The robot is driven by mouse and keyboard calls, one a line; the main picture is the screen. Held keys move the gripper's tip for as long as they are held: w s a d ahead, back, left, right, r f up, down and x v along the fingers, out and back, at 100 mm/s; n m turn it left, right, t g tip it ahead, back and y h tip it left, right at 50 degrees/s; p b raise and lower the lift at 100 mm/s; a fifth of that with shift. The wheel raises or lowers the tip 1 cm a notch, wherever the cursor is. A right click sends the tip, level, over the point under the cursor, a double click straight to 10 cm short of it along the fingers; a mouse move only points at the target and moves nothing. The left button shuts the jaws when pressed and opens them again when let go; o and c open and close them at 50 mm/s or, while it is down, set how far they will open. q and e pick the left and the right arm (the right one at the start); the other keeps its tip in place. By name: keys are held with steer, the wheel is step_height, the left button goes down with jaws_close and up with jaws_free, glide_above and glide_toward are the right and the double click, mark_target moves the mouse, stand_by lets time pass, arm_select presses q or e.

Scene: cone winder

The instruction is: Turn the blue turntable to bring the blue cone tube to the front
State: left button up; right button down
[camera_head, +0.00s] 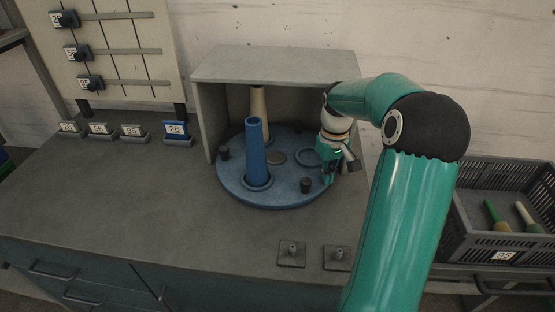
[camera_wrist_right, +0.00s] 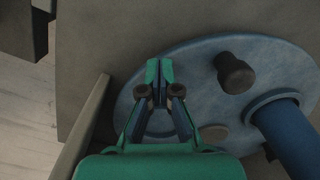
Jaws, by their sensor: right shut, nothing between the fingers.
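The blue turntable (camera_head: 282,196) sits on the bench, its back part under a grey open-fronted housing. The blue cone tube (camera_head: 256,150) stands upright in a ring on its front-left part. A cream cone tube (camera_head: 259,112) stands further back, partly hidden by the blue one. Dark pegs stand near the rim, one at the front right (camera_head: 306,186). My right gripper (camera_head: 328,180) is shut and empty at the turntable's right edge, beside that peg. In the right wrist view, the shut fingertips (camera_wrist_right: 158,72) are over the turntable, apart from the peg (camera_wrist_right: 234,73). My left gripper is out of view.
The grey housing (camera_head: 275,66) has side walls close to my right gripper. Two small pegged plates (camera_head: 291,253) lie on the bench in front. A dark crate (camera_head: 500,240) stands at the right. Numbered holders (camera_head: 177,132) line the back left. The left bench top is clear.

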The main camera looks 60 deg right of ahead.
steer(key=s+r+p, duration=0.1)
steer(key=s+r, duration=0.1)
steer(key=r, duration=0.1)
steer(key=s+r+p, duration=0.1)
steer(key=r, duration=0.1)
steer(key=shift+p, duration=0.3)
